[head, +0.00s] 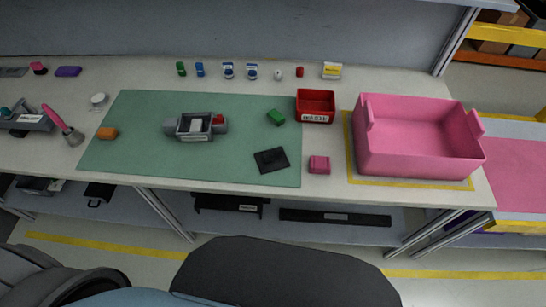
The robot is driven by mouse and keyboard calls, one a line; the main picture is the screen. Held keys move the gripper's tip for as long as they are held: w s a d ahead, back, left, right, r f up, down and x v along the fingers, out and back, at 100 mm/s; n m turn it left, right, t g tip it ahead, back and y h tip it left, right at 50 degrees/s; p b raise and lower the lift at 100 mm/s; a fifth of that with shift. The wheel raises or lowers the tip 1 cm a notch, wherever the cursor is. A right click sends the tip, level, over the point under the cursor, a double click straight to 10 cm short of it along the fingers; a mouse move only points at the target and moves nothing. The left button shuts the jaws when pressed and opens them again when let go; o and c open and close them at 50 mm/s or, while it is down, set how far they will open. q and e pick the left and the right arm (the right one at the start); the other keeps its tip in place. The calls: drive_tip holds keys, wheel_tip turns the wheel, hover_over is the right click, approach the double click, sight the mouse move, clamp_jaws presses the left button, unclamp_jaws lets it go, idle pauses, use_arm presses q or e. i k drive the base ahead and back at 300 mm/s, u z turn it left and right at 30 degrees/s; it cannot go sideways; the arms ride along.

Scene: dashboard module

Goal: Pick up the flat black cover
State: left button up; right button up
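The flat black cover (271,160) lies on the green mat (230,174), near the mat's front right corner. It is a dark, roughly square plate, turned slightly, with a small raised part on top. A grey module housing (181,132) stands at the middle of the mat, left of the cover and apart from it. Neither of my grippers shows in the head view, so nothing is seen touching the cover.
A pink block (319,164) sits just right of the cover, and a green block (276,117) lies behind it. A red bin (316,120) and large pink crate (415,165) stand to the right. The mat left of the cover is clear.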

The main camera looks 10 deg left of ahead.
sight(274, 159)
drive_tip(key=u, duration=2.25)
drive_tip(key=k, duration=1.4)
drive_tip(key=z, duration=2.05)
drive_tip(key=i, duration=0.5)
drive_tip(key=z, duration=0.05)
